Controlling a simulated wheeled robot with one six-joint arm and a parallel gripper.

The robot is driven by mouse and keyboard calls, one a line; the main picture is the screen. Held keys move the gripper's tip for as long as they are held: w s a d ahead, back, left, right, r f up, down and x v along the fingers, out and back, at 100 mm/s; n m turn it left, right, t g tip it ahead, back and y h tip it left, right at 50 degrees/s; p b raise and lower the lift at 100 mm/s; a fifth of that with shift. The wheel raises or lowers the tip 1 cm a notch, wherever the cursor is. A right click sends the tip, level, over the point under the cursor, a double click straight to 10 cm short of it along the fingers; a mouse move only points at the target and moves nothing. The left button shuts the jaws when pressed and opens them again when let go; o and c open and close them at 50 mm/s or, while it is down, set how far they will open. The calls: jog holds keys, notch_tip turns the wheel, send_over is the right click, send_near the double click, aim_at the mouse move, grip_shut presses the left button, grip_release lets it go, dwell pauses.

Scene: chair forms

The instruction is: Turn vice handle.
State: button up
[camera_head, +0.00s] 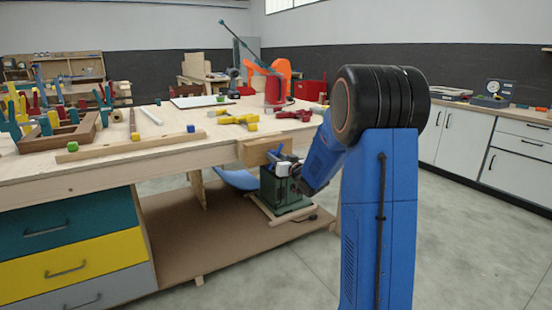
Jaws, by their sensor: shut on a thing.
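The wooden vice (262,150) is fixed to the front edge of the workbench (120,172), near its right corner. My blue arm reaches in from the right, and my gripper (279,164) is at the front of the vice. The gripper is small in this view and seems shut on the vice handle. The handle is mostly hidden by the gripper, so I cannot tell its angle.
A green machine (284,194) stands on the lower shelf (205,248), just below my gripper. Yellow-handled clamps (238,119) lie on the benchtop behind the vice. Drawers (75,245) fill the bench's left side. The floor on the right is clear.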

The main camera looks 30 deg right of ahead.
jog(key=shift+m, duration=0.8)
jog(key=o, duration=1.1)
jog(key=shift+c, duration=0.2)
jog(key=shift+s, duration=0.15)
jog(key=s, duration=1.7)
jog(key=shift+s+d, duration=0.1)
